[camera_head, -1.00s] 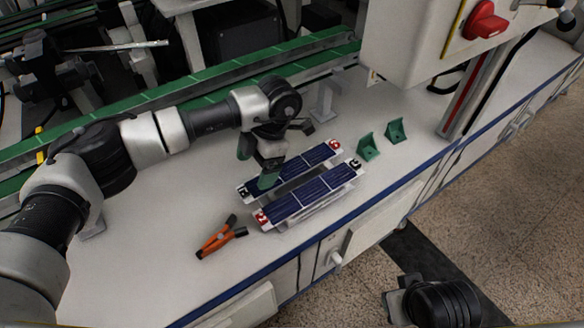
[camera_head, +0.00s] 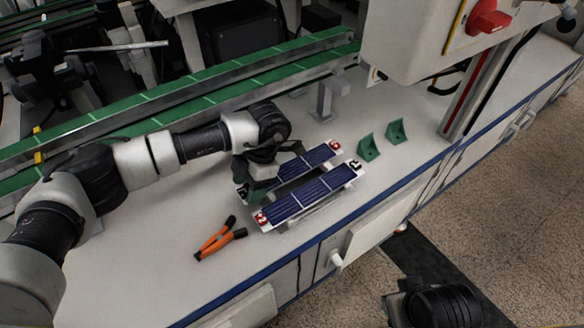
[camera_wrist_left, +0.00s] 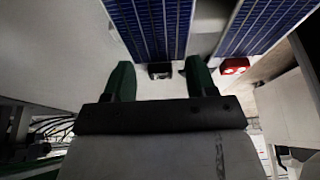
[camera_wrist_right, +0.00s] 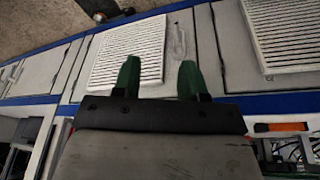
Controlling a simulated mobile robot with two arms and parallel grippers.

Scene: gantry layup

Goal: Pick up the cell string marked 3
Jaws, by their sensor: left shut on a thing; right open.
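Two dark blue cell strings lie side by side on the bench. The far one (camera_head: 312,161) has a red marker at its right end and a black one at its left. The near one (camera_head: 312,194) has a red marker at its left end and a black one at its right. I cannot read the marker digits surely. My left gripper (camera_head: 252,188) is shut on the far string near its left end; in the left wrist view its fingers (camera_wrist_left: 160,78) straddle that string's black-marked end. My right gripper (camera_wrist_right: 157,78) is open and empty, away from the strings.
Orange-handled pliers (camera_head: 219,240) lie left of the near string. Two green brackets (camera_head: 369,147) stand to the right, and a grey stand (camera_head: 325,100) behind. A green conveyor (camera_head: 200,83) runs along the back. The left bench area (camera_head: 150,230) is clear.

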